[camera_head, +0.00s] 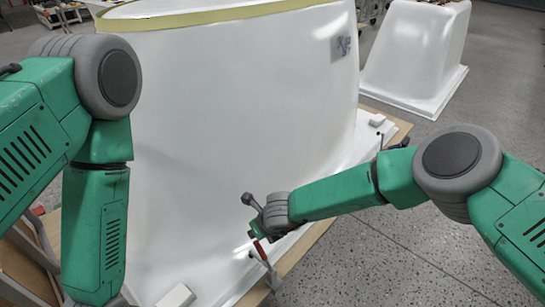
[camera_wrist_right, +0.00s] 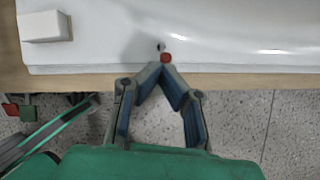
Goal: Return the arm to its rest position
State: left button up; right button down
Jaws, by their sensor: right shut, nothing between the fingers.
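My right arm reaches in from the right in the head view, with its wrist (camera_head: 277,212) over the flange at the base of the large white bathtub shell (camera_head: 230,120). In the right wrist view my right gripper (camera_wrist_right: 162,68) is shut and empty, its two fingertips meeting in a point over the edge of the flange (camera_wrist_right: 240,66). A small round red thing (camera_wrist_right: 166,57) shows just beyond the fingertips; I cannot tell whether they touch it. My left arm (camera_head: 100,230) hangs down at the left, and its gripper is out of the picture.
A second white shell (camera_head: 415,55) stands at the back right on the speckled grey floor (camera_head: 400,265). A white block (camera_wrist_right: 43,26) sits on the flange. A wooden board edge (camera_wrist_right: 270,82) runs under it. A red-ended part (camera_head: 262,250) stands close to my right wrist.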

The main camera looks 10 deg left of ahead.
jog(key=shift+s, duration=0.1)
jog(key=s+d+n+h+p, duration=0.2)
jog(key=s+d+n+p, duration=0.1)
jog(key=s+d+n, duration=0.75)
jog(key=s+d+n+h+p, duration=0.25)
jog(key=s+d+n, duration=0.35)
jog(key=d, duration=0.7)
jog(key=s+d+r+n+g+p, duration=0.3)
jog(key=s+d+r+n, duration=0.7)
jog(key=s+d, duration=0.5)
jog(key=shift+s+r+n, duration=0.15)
jog(key=shift+r+n, duration=0.25)
jog(key=shift+n, duration=0.35)
